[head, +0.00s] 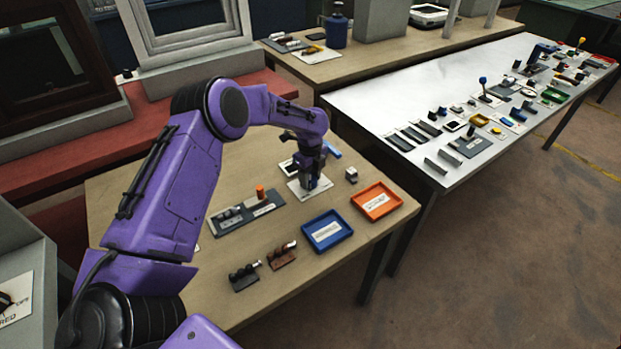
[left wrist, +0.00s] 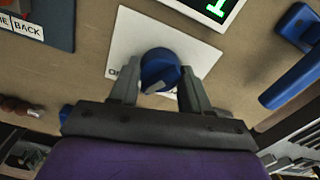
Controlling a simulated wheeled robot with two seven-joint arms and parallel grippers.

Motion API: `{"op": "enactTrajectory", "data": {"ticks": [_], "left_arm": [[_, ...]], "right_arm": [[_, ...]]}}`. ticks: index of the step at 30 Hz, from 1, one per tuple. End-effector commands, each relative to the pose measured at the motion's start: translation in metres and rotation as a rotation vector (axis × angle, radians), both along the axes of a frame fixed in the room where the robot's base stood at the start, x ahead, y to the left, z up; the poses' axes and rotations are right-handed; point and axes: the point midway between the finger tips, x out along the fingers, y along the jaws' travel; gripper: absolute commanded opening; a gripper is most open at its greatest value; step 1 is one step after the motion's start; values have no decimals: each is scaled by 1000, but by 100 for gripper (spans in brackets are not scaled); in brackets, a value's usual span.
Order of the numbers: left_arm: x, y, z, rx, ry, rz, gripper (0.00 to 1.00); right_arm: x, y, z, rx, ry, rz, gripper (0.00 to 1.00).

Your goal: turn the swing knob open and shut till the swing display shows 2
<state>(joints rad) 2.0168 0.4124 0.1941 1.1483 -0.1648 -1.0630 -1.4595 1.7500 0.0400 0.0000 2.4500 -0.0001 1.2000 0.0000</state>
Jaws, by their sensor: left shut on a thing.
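The swing knob (left wrist: 158,66) is a round blue knob with a pale pointer mark, on a white plate (left wrist: 122,48) in the left wrist view. Part of a printed label shows at the plate's left edge. My left gripper (left wrist: 158,88) is shut on the knob, one finger on each side. In the head view the left gripper (head: 309,186) points down over the plate and hides the knob. The swing display (left wrist: 215,8) shows a green digit that looks like 1, cut by the top edge. My right gripper is not in view.
A blue handle (left wrist: 295,85) lies right of the plate. A blue tray (head: 345,238), an orange tray (head: 399,207) and a small pale cube (head: 351,174) are nearby. A grey board (head: 235,234) with an orange cylinder lies to the left. A white table (head: 370,105) holds many small parts.

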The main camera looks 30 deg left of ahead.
Motion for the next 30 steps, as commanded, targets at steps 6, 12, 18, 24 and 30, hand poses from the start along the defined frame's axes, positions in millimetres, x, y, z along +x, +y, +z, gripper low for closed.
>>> {"op": "enactTrajectory", "data": {"ticks": [6, 12, 18, 24, 30], "left_arm": [[0, 0, 0, 1, -1, -129, 17], [0, 1, 0, 1, -2, -201, 17], [0, 1, 0, 2, -1, -232, 17], [0, 1, 1, 2, -1, -239, 17], [1, 1, 1, 2, -1, -239, 17]], "right_arm": [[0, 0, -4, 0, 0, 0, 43], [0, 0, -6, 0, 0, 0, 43], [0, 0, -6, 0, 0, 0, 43], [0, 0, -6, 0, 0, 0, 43], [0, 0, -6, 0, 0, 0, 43]]}}
